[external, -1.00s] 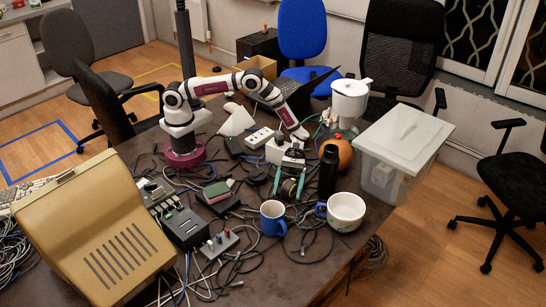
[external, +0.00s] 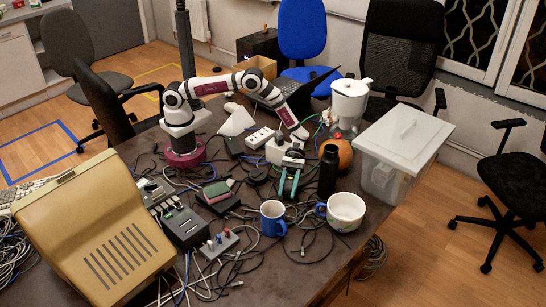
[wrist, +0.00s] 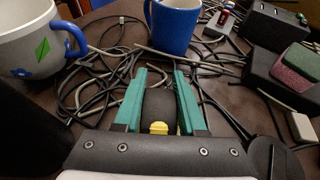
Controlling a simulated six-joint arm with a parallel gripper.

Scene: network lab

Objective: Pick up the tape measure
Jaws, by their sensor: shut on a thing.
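The tape measure (wrist: 160,108) is dark and rounded, with a yellow tab, and lies between the two teal fingers in the wrist view. My gripper (wrist: 159,96) is shut on it, a finger against each side. In the external view my gripper (external: 289,190) points down at the cluttered table, behind the blue mug. There the tape measure is mostly hidden by the fingers and too dark to make out. I cannot tell whether it touches the table.
A blue mug (external: 273,218) and a white bowl-like cup (external: 345,211) stand in front. A black bottle (external: 328,171) and an orange ball-like thing (external: 344,154) are to the right. Loose cables cover the table.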

